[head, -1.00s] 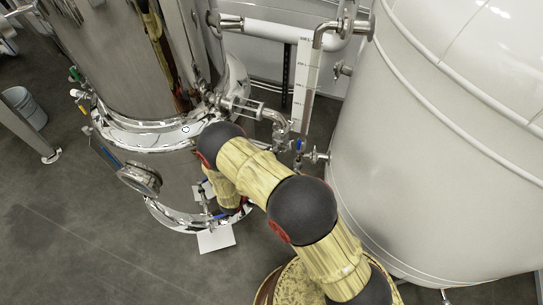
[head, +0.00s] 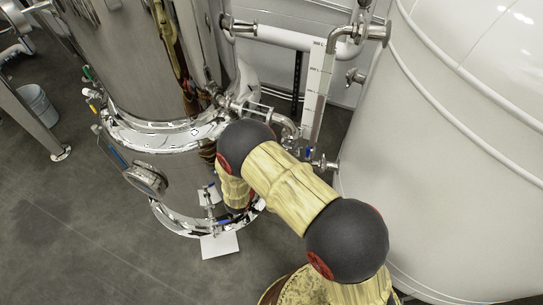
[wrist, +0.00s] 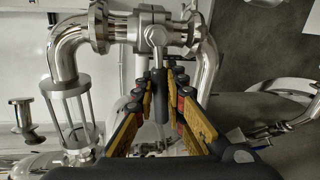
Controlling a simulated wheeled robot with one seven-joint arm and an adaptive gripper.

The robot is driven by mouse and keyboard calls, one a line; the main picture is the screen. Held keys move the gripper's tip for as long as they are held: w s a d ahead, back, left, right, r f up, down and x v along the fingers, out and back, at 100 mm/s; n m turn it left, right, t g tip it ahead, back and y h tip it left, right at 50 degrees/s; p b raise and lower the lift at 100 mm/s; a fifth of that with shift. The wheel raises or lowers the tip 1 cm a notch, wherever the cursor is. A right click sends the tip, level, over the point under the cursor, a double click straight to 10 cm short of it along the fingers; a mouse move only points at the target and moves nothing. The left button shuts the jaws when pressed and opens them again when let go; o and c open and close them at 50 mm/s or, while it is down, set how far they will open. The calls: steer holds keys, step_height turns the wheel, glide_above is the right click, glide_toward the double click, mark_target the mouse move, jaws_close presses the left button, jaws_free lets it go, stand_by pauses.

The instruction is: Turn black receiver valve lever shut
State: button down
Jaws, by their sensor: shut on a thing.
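In the wrist view the black valve lever (wrist: 161,97) hangs from a steel valve body (wrist: 153,35) on a horizontal pipe. It points down the picture, across the pipe's line. My gripper (wrist: 160,86) has its yellow and black fingers on either side of the lever's black grip and is shut on it. In the head view my arm hides the gripper and this lever.
In the head view a polished steel tank (head: 150,60) stands left and a large white tank (head: 455,150) right. A level gauge (head: 316,90) stands between them. In the wrist view a sight glass (wrist: 72,112) sits left of the gripper. Open floor (head: 80,240) lies at lower left.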

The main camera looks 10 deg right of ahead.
steer(key=shift+r+m+b, duration=0.3)
steer(key=shift+r+m, duration=0.05)
steer(key=shift+m, duration=0.25)
steer(key=c, duration=1.9)
jaws_free()
steer(key=shift+o, duration=0.4)
steer(key=v, duration=1.2)
steer(key=shift+r, duration=0.1)
